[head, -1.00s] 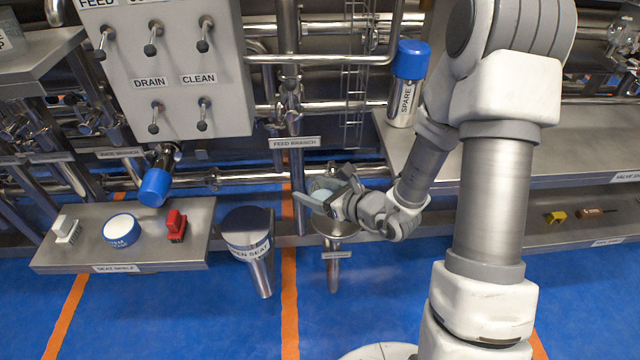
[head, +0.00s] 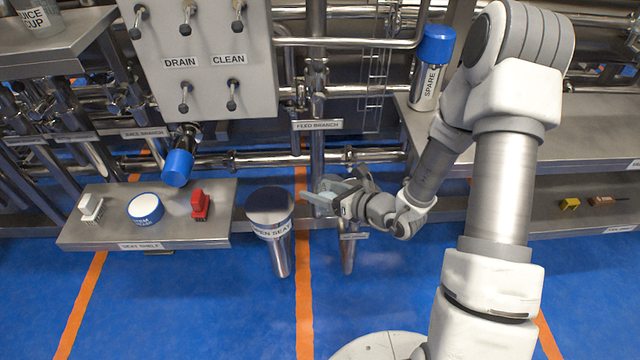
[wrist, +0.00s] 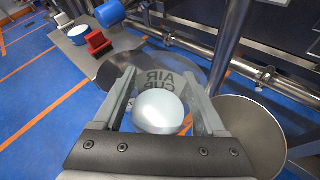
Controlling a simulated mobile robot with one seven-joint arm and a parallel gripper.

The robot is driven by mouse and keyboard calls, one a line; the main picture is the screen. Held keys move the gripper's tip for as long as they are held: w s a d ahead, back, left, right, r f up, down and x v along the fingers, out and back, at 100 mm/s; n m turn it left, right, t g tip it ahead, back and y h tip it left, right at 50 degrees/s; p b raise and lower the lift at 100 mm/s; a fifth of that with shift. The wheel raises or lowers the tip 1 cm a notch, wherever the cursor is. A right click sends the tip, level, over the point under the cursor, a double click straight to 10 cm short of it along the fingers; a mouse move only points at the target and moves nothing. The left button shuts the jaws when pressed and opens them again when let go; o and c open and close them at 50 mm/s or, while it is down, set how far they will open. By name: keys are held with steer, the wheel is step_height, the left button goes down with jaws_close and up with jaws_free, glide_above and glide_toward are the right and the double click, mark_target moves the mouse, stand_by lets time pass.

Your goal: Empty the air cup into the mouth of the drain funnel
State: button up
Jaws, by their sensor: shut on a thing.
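My gripper (wrist: 165,108) is shut on the air cup (wrist: 162,78), a clear cup whose "AIR CUP" lettering shows between the fingers in the wrist view. A smooth white rounded form (wrist: 160,112) shows at the cup; I cannot tell whether it is its contents. The drain funnel, a wide grey metal bowl (wrist: 250,140), is just right of the gripper in the wrist view. In the head view my gripper (head: 342,200) hides most of the bowl, and the funnel's stem (head: 348,260) shows below. I cannot tell the cup's exact tilt.
The open seat (head: 270,200), a dark-topped metal post, stands left of the gripper. The seat shelf (head: 110,230) further left holds a round white-and-blue piece (head: 146,208), a red block (head: 200,205) and a white block (head: 91,207). A blue-capped spare canister (head: 428,75) stands behind.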

mark_target(334, 181)
steer(key=m+p, duration=0.1)
steer(key=r+m+y+p, duration=0.1)
steer(key=shift+w+d+r+g+p, duration=0.15)
steer(key=shift+w+d+g+p, duration=0.1)
steer(key=shift+d+g+p, duration=0.15)
steer(key=shift+w+d+f+m+y, duration=0.15)
steer(key=shift+f+m+y, duration=0.2)
steer(key=shift+f+m, duration=0.15)
steer(key=shift+w+d+f+m+y, duration=0.15)
steer(key=shift+f+m+y, duration=0.25)
steer(key=shift+m, duration=0.1)
steer(key=shift+w+d+f+m+g+y, duration=0.15)
steer(key=shift+d+m+y, duration=0.1)
steer(key=shift+m, duration=0.2)
steer(key=shift+w+d+r+m+g+y, duration=0.1)
steer(key=shift+w+m+g+y, duration=0.1)
steer(key=shift+m, duration=0.25)
steer(key=shift+d+m+y, duration=0.2)
steer(key=shift+m+y, duration=0.1)
steer(key=shift+m, duration=0.3)
steer(key=shift+w+m+y+p, duration=0.15)
steer(key=shift+m+y+p, duration=0.3)
steer(key=shift+m, duration=0.35)
steer(key=shift+d, duration=0.1)
steer(key=m, duration=0.1)
steer(key=m+y, duration=0.1)
steer(key=m, duration=0.1)
steer(key=shift+w+d+r, duration=0.3)
steer(key=shift+w+d, duration=0.05)
